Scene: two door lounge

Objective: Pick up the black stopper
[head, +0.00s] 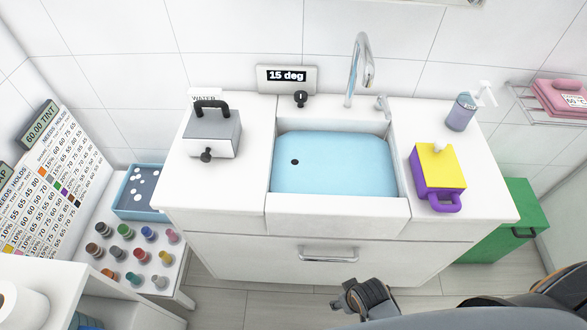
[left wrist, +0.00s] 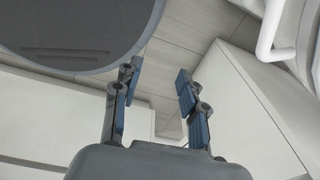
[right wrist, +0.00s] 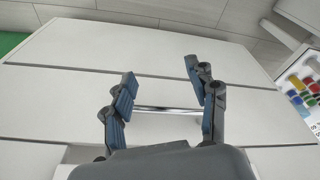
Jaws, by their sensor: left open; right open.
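My right gripper (head: 362,300) is low in front of the drawer, well apart from the stopper. In the right wrist view (right wrist: 160,78) its fingers are open and empty, with the drawer front beyond them. My left gripper (left wrist: 158,85) is open and empty in its wrist view, facing floor and white panels. It is outside the head view.
A grey box with a black handle (head: 212,133) stands left of the sink. A yellow and purple container (head: 440,168) and a soap bottle (head: 460,112) stand right. The faucet (head: 359,65) rises behind the basin. The drawer handle (head: 328,254) sticks out in front.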

